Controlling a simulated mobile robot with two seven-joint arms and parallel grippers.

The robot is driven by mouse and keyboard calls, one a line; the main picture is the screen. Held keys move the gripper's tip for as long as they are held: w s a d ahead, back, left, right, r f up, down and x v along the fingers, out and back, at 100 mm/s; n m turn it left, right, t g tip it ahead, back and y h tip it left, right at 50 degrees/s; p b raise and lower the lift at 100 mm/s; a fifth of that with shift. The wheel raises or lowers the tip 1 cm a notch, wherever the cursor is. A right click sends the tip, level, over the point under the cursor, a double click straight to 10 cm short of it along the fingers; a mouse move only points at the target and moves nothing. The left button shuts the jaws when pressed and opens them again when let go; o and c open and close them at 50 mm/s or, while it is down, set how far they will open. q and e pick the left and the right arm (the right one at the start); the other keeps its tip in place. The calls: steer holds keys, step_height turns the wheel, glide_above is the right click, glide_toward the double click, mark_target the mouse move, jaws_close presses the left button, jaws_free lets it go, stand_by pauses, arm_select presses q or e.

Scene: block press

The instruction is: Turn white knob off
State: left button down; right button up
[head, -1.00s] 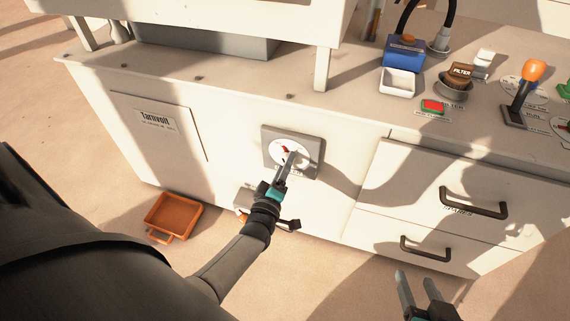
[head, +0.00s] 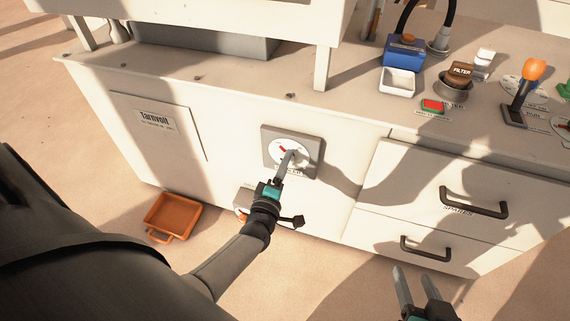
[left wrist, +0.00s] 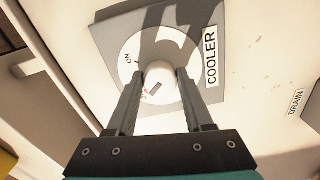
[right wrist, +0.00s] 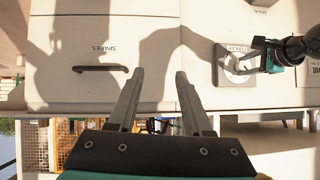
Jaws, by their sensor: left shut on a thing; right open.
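The white knob (left wrist: 160,78) sits on a round white dial on a grey plate (left wrist: 118,32) labelled COOLER, on the cabinet front. My left gripper (left wrist: 160,76) is shut on the knob, one finger on each side. An ON mark shows on the dial beside the knob, and a small red mark lies nearer the gripper, its text unreadable. In the head view, my left gripper (head: 287,160) covers most of the knob, and a red mark shows on the dial (head: 276,148). My right gripper (head: 416,280) is open and empty, low in front of the drawers.
A black-handled fitting (head: 292,221) is just below the plate, partly behind my left wrist. Drawers with dark handles (head: 474,202) are to the right. An orange tray (head: 172,215) lies on the floor at left. The counter holds a blue box (head: 404,52) and an orange-topped lever (head: 533,70).

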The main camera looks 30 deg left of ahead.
arm_select(q)
steer(key=shift+c, duration=1.4)
jaws_free()
arm_select(e)
steer(key=shift+f, duration=0.1)
steer(key=shift+s+d, duration=0.1)
steer(key=shift+d, duration=0.05)
arm_select(q)
steer(key=p+v, duration=0.4)
steer(key=v, duration=1.1)
arm_select(e)
steer(key=s+d+f+g+h, duration=0.2)
steer(key=s+d+g+h, duration=0.1)
steer(key=s+d+g, duration=0.2)
steer(key=shift+d+m+g, duration=0.3)
steer(key=shift+d+g, duration=0.2)
steer(key=shift+d, duration=0.3)
